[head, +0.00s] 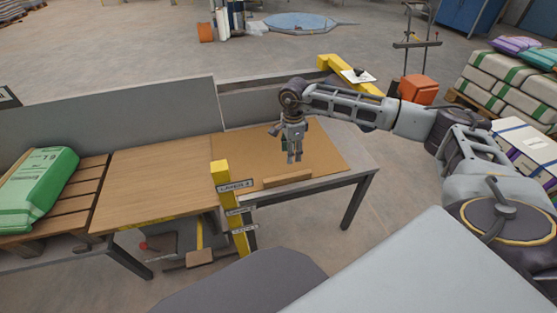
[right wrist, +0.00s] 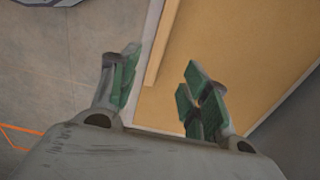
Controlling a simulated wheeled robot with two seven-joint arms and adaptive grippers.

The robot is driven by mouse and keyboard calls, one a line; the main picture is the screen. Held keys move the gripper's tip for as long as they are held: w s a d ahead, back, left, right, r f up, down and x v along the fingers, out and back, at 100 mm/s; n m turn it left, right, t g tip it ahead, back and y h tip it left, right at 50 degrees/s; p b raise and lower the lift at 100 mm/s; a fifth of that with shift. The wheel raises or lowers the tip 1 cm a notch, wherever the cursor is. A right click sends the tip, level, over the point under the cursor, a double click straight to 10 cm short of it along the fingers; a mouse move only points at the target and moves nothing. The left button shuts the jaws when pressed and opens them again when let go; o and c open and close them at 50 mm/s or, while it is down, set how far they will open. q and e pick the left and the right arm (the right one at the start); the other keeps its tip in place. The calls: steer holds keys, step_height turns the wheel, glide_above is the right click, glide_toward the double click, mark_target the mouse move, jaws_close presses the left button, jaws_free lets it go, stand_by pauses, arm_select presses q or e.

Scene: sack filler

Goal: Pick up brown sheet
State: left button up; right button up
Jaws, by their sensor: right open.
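A flat brown sheet (head: 325,150) lies on the right-hand grey table, and it fills much of the right wrist view (right wrist: 235,45). My right gripper (head: 294,157) is above the sheet, open and empty, with its fingers pointing down. In the right wrist view its two green-padded fingers (right wrist: 160,88) are spread apart over the near edge of the sheet. I cannot tell the exact gap between fingertips and sheet. My left gripper is not in view.
A wooden strip (head: 287,178) lies along the front edge of the sheet. A yellow post (head: 221,180) with labels stands left of it. Grey panels (head: 150,112) rise behind the tables. A green and white sack (head: 38,185) lies on slats at the left.

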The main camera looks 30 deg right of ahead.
steer(key=shift+f, duration=0.1)
steer(key=b, duration=0.1)
glide_above(289, 175)
step_height(289, 175, down, 7)
steer(key=shift+f, duration=0.7)
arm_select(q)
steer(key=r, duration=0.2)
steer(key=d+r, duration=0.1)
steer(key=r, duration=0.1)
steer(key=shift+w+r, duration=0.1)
arm_select(e)
steer(key=shift+f, duration=0.1)
